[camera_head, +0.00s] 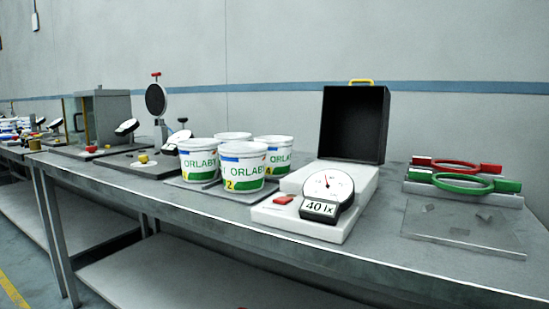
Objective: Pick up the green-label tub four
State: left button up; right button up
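Several white tubs with green labels stand close together on a dark tray (185,184) on the bench. The front tub (242,180) has "ORLAB" lettering and a yellow "2". The left tub (198,165) is partly covered by it. The back tub (234,136) shows little more than its rim. The right rear tub (279,157) has a small yellow mark low on its label, which may be a 4 but is too small to read surely. All are upright. Neither of my grippers is in view.
Right of the tubs, a white block holds a dial meter (328,192) reading "40 lx", with an open black case (353,123) behind. Red (455,165) and green (463,184) rings and a clear plate (465,226) lie at right. Instruments stand at left. The bench's front edge (200,213) is clear.

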aim_at(279, 153)
jog(key=i+j+z, duration=0.1)
jog(key=z, duration=0.4)
jog(key=j+z, duration=0.15)
jog(key=z, duration=0.3)
jog(key=i+j+z, duration=0.1)
jog(key=z, duration=0.4)
jog(key=j+z, duration=0.25)
jog(key=j, duration=0.35)
jog(key=j+z, duration=0.3)
jog(key=j, duration=0.25)
